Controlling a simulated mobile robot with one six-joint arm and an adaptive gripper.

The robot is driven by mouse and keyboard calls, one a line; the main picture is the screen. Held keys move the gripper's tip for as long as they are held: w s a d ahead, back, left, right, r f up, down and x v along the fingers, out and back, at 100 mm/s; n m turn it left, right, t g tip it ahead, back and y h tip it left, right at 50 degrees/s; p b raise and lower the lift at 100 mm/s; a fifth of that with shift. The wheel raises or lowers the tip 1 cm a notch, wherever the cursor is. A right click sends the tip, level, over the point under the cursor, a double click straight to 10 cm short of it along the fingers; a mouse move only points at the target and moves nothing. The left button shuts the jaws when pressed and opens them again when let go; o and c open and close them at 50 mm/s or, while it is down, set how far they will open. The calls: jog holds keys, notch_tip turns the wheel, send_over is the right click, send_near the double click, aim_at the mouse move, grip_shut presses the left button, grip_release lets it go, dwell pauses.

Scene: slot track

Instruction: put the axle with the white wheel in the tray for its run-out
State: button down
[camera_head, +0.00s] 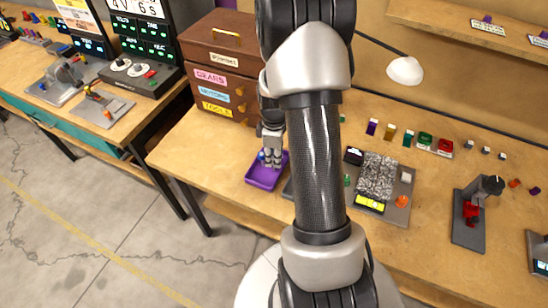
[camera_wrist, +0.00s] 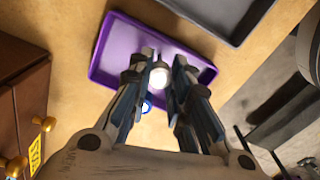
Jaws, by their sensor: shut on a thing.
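My gripper (camera_head: 272,160) is over the purple tray (camera_head: 263,180), on the front left part of the bench. In the wrist view the gripper (camera_wrist: 160,66) has its fingers closed around the white wheel (camera_wrist: 159,77), against the purple floor of the tray (camera_wrist: 108,48). The axle itself is mostly hidden between the fingers. A small blue-rimmed white round part (camera_wrist: 146,107) shows just beside the fingers, near the tray's rim. I cannot tell whether it belongs to the same axle, or whether the held piece touches the tray.
A grey tray (camera_wrist: 236,34) lies close beside the purple one. A wooden drawer cabinet (camera_head: 222,62) stands behind to the left. A grey board with a rough patch (camera_head: 377,175) and a red-and-grey fixture (camera_head: 471,211) stand to the right. A lamp (camera_head: 404,70) hangs above.

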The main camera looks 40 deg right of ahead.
jog(key=shift+r, duration=0.15)
jog(key=c, duration=1.5)
grip_release()
notch_tip(320, 180, up, 12)
jog(key=p, duration=0.4)
jog(key=s+a+r+m+t, duration=0.2)
jog(key=a+r+m, duration=0.1)
jog(key=a+r, duration=0.9)
jog(key=shift+s+a+r+m+t, duration=0.45)
jog(key=shift+s+a+r+m, duration=0.55)
jog(key=shift+s+a, duration=1.05)
jog(key=shift+s+a+r+m+t, duration=0.45)
jog(key=shift+s+a+r, duration=0.95)
jog(key=shift+s+a, duration=0.6)
jog(key=shift+s+a+r+m+t, duration=0.4)
jog(key=shift+s+a+r+m, duration=0.6)
jog(key=shift+s+a, duration=1.05)
